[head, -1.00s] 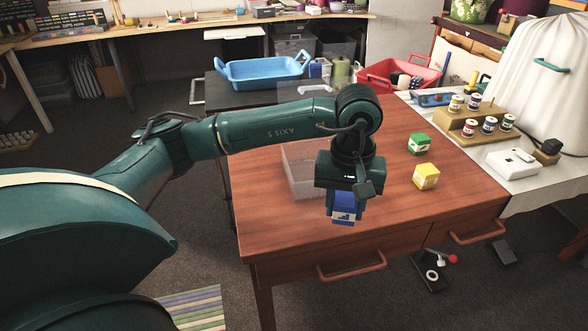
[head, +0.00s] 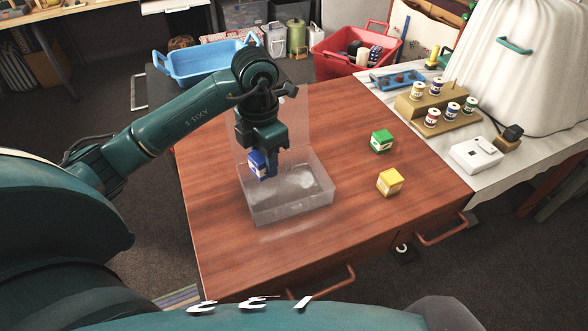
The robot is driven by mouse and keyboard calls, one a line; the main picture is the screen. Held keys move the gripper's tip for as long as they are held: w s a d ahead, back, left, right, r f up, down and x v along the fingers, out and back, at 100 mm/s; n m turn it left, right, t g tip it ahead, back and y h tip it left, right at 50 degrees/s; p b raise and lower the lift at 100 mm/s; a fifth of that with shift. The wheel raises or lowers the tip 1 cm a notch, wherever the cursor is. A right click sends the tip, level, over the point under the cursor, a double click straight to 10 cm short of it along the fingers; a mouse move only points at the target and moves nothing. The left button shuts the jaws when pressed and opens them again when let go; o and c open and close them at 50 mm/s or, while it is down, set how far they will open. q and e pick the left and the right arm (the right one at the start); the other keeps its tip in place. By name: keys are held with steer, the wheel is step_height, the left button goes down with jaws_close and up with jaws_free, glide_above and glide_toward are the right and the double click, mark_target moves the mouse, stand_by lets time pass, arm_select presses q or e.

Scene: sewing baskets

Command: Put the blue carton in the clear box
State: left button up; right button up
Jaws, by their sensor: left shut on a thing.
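The blue carton (head: 256,165) is a small blue box with a white label. My left gripper (head: 264,166) is shut on it and holds it over the back left part of the clear box. The clear box (head: 292,209) is a see-through open tub on the wooden table, with its clear lid (head: 296,116) standing up at the back. The fingers partly hide the carton. Whether the carton is below the rim I cannot tell. My right gripper is not in view.
A green carton (head: 382,141) and a yellow carton (head: 390,182) stand on the wooden table (head: 225,245) right of the clear box. A blue basket (head: 195,72) and a red basket (head: 345,65) are behind. Thread spools and a white device (head: 476,155) sit at right.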

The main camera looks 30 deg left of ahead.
arm_select(q)
steer(key=shift+w+a+f+n, duration=0.2)
steer(key=shift+w+f+n, duration=0.2)
steer(key=shift+n, duration=0.2)
glide_above(269, 196)
step_height(269, 196, down, 4)
steer(key=shift+s+f, duration=0.1)
steer(key=shift+f, duration=2.55)
steer(key=o, duration=1)
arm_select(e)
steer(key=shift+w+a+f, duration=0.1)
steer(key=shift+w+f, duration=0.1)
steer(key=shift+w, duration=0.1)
arm_select(q)
steer(key=shift+r, duration=0.1)
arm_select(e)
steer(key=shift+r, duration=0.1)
arm_select(q)
steer(key=shift+r, duration=0.25)
step_height(269, 196, up, 12)
steer(key=shift+f, duration=0.15)
